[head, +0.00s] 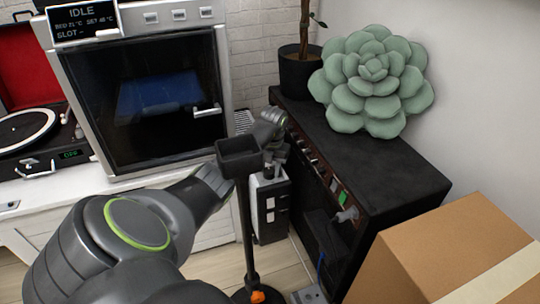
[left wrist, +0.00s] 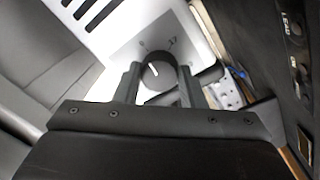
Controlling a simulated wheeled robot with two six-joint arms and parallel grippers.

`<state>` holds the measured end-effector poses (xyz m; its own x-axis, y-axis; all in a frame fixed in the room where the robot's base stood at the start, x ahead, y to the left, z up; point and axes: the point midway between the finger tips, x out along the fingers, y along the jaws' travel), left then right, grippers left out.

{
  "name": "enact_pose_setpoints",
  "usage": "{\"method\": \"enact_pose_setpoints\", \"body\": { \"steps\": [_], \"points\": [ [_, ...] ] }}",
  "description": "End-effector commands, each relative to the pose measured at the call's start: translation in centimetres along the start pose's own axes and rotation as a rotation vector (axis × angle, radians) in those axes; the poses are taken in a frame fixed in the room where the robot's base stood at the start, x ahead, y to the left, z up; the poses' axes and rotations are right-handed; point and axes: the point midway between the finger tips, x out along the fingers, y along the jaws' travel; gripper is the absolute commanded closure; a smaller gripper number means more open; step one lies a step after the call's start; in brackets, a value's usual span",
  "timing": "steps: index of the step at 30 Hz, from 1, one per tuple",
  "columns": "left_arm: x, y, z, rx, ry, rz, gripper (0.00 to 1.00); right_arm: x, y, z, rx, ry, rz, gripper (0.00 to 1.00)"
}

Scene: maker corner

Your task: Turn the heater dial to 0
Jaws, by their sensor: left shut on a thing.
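The heater (head: 268,207) is a small white and dark box on the floor between the oven bench and the black amplifier. Its pale top panel (left wrist: 185,38) shows in the left wrist view, with a round dark dial (left wrist: 158,75) on it. The dial has a white pointer line that slants to the upper left in that view. My right gripper is in neither view.
A black amplifier (head: 385,165) with knobs stands close on the right, bearing a succulent-shaped cushion (head: 375,85) and a potted plant (head: 300,72). A cardboard box (head: 440,250) is in front. A dark post (head: 246,235) with a square top stands before the heater. The oven (head: 150,100) is left.

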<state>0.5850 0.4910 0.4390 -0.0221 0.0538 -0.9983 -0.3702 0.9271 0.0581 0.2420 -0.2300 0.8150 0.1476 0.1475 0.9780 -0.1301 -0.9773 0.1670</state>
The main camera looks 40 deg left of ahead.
Motion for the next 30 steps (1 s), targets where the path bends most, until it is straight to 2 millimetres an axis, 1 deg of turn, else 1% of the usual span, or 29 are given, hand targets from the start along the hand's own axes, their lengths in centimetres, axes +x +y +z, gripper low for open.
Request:
{"method": "enact_pose_setpoints", "body": {
  "steps": [1, 10, 25, 26, 30],
  "points": [
    [-0.22, 0.03, 0.04, -0.026, 0.001, 0.001, 0.86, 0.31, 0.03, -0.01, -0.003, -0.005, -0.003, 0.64],
    [-0.13, 0.05, 0.1, -0.124, 0.005, 0.001, 0.86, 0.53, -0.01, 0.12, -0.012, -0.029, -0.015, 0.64],
    [-0.08, 0.06, 0.12, -0.141, 0.005, 0.001, 0.86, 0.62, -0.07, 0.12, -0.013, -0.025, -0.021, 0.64],
    [-0.08, 0.06, 0.12, -0.141, 0.005, 0.001, 0.61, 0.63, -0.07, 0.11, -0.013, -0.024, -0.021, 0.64],
    [-0.07, 0.05, 0.1, -0.14, 0.006, 0.0, 0.43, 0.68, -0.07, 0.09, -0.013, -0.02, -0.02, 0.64]
  ]
}}
